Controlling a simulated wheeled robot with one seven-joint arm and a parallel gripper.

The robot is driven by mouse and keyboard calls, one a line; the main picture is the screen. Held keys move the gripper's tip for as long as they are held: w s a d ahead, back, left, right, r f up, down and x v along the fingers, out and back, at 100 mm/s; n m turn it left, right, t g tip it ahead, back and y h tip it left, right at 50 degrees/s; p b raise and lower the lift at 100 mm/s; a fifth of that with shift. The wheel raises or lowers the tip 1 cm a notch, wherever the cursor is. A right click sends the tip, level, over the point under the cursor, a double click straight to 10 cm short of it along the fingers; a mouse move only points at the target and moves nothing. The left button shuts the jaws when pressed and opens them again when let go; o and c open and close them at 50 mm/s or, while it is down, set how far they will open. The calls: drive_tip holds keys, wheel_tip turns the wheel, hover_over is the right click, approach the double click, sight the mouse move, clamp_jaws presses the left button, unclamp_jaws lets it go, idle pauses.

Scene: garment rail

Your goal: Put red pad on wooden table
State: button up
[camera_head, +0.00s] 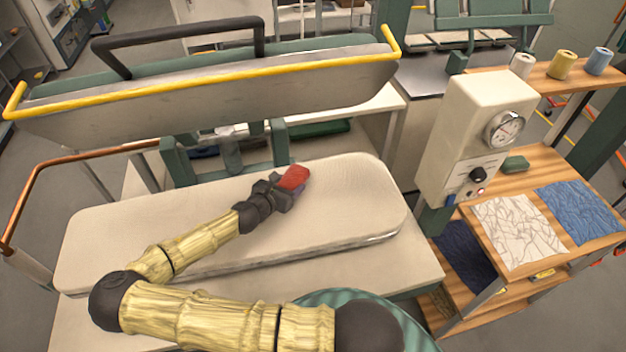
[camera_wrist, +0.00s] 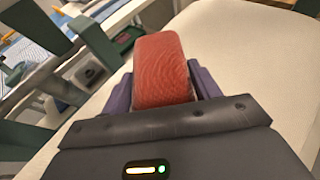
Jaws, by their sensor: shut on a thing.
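The red pad (camera_head: 294,177) is at the end of my arm, over the right half of the pale padded press bed. My gripper (camera_head: 283,190) is shut on it. In the wrist view the red pad (camera_wrist: 162,70) stands out between the two purple fingers of my gripper (camera_wrist: 163,90). I cannot tell whether the pad touches the bed. The wooden table (camera_head: 553,258) is at the right, with a white crumpled-pattern cloth (camera_head: 517,231) and a blue one (camera_head: 582,210) on its top. A small green pad (camera_head: 515,164) lies near its back edge.
The press bed (camera_head: 350,200) is otherwise bare. The raised press head (camera_head: 220,95) with its yellow rail hangs behind it. A cream control box with a gauge (camera_head: 475,140) stands between bed and wooden table. Thread spools (camera_head: 561,65) stand on a shelf behind.

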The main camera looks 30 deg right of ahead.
drive_tip(key=w+a+n+t+y, duration=0.1)
drive_tip(key=n, duration=0.1)
drive_tip(key=w+a+n+t+y, duration=0.1)
drive_tip(key=a+n+t+y, duration=0.1)
drive_tip(key=w+a+n+t+y, duration=0.1)
drive_tip(key=n+y, duration=0.1)
drive_tip(key=shift+a+f+t+b, duration=0.3)
drive_tip(key=shift+f+t+b, duration=0.05)
drive_tip(key=shift+t+b, duration=0.05)
drive_tip(key=a+n+y, duration=0.1)
drive_tip(key=a+y, duration=0.1)
drive_tip(key=a+r+n+t+y, duration=0.1)
drive_tip(key=a+n+y, duration=0.1)
drive_tip(key=a+r+n+y, duration=0.1)
drive_tip(key=a+n+y, duration=0.1)
drive_tip(key=shift+a+t+b, duration=0.2)
drive_tip(key=shift+t+b, duration=0.15)
drive_tip(key=shift+t, duration=0.05)
drive_tip(key=shift+s+a+r+n+y, duration=0.1)
drive_tip(key=shift+a+r+n+y, duration=0.05)
drive_tip(key=shift+a+n+y, duration=0.2)
drive_tip(key=shift+d, duration=0.1)
